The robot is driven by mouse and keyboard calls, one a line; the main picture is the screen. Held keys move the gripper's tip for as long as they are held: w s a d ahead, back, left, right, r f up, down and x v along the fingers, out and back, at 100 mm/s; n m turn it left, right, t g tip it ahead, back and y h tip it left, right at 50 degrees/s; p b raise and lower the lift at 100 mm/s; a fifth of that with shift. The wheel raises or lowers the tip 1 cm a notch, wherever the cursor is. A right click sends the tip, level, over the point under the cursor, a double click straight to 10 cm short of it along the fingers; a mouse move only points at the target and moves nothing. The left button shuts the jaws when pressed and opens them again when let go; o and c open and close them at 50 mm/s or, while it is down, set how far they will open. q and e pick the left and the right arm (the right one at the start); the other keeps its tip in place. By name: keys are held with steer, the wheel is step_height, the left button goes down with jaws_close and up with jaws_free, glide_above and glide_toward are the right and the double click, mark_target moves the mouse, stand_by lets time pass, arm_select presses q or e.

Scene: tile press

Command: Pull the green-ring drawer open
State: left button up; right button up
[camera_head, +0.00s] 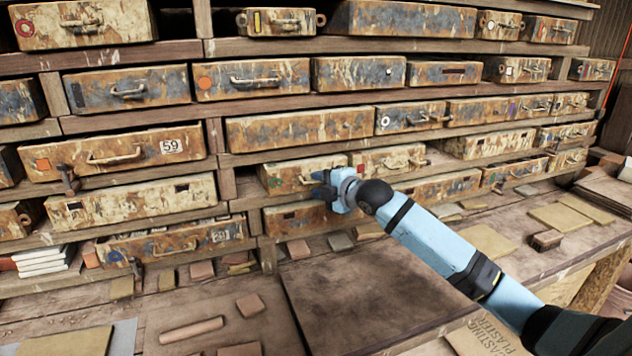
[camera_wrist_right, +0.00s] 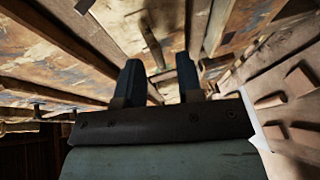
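The green-ring drawer (camera_head: 290,170) is a rusty, paint-worn drawer front in the middle of the rack, with a small green ring low on its left side. It seems to stand slightly proud of the rack. My right gripper (camera_head: 322,190) is at the lower right of this front, by its handle, and hides part of it. In the right wrist view my two dark fingers (camera_wrist_right: 158,80) are apart, with a dark bar (camera_wrist_right: 152,42) showing in the gap beyond them. I cannot tell whether they touch the handle. My left gripper is not in view.
A drawer with a red mark (camera_head: 390,160) is right of it, and a drawer labelled 59 (camera_head: 115,153) is at the left. Another drawer front lies just below. The bench (camera_head: 350,290) holds a dark board and several loose tiles. Open space lies in front of the rack.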

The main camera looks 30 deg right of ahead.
steer(key=shift+x, duration=0.85)
jaws_close()
steer(key=s+a+p, duration=0.3)
steer(key=s, duration=0.9)
steer(key=shift+s+f, duration=0.15)
steer(key=shift+s, duration=0.2)
steer(key=shift+c, duration=0.6)
jaws_free()
steer(key=shift+o, duration=0.6)
